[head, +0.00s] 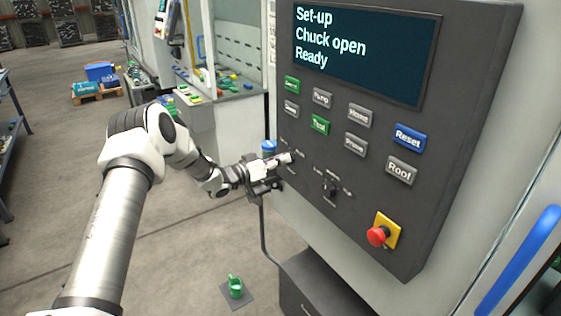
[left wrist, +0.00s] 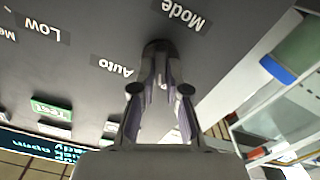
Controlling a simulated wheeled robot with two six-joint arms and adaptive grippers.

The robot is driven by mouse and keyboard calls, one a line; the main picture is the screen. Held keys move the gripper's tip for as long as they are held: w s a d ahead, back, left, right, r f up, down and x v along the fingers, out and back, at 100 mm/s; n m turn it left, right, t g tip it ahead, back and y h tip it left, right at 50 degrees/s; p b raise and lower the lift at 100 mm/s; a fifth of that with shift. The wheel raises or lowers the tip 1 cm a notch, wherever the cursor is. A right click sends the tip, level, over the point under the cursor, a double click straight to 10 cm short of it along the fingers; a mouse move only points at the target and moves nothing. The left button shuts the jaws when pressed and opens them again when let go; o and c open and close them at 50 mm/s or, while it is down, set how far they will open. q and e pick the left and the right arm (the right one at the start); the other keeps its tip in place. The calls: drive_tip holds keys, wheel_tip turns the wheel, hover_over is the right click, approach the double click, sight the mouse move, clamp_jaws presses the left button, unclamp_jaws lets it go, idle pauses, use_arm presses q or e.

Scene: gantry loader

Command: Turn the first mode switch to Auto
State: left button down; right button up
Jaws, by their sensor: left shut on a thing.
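The dark control panel (head: 440,120) has a screen (head: 365,50) reading "Set-up", "Chuck open", "Ready". My left gripper (head: 287,159) is at the panel's lower left edge, over the first mode switch. In the left wrist view the fingertips (left wrist: 159,54) close together on the dark knob of the mode switch (left wrist: 158,45). The fingers hide most of the knob, so I cannot tell which way it points. The label "Mode" (left wrist: 183,13) is beside it, and the label "Auto" (left wrist: 112,67) is to its left. My right gripper is not in view.
A second rotary switch (head: 330,187) is to the right of my gripper. Several push buttons, including a blue Reset button (head: 409,136), are above. A red emergency stop (head: 378,236) is at lower right.

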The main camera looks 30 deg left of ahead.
use_arm(q)
drive_tip(key=m+b, duration=0.1)
drive_tip(key=m, duration=0.2)
drive_tip(key=m+b, duration=0.2)
drive_tip(key=m, duration=0.2)
drive_tip(key=m+b, duration=0.1)
drive_tip(key=m, duration=0.2)
drive_tip(key=shift+s+d+m+b, duration=0.1)
drive_tip(key=shift+d+m+b, duration=0.15)
drive_tip(key=shift+m+b, duration=0.1)
idle(0.4)
drive_tip(key=c, duration=1.2)
unclamp_jaws()
drive_tip(key=shift+f, duration=0.1)
drive_tip(key=v, duration=1.1)
drive_tip(key=shift+s+a, duration=0.15)
drive_tip(key=shift+s, duration=0.15)
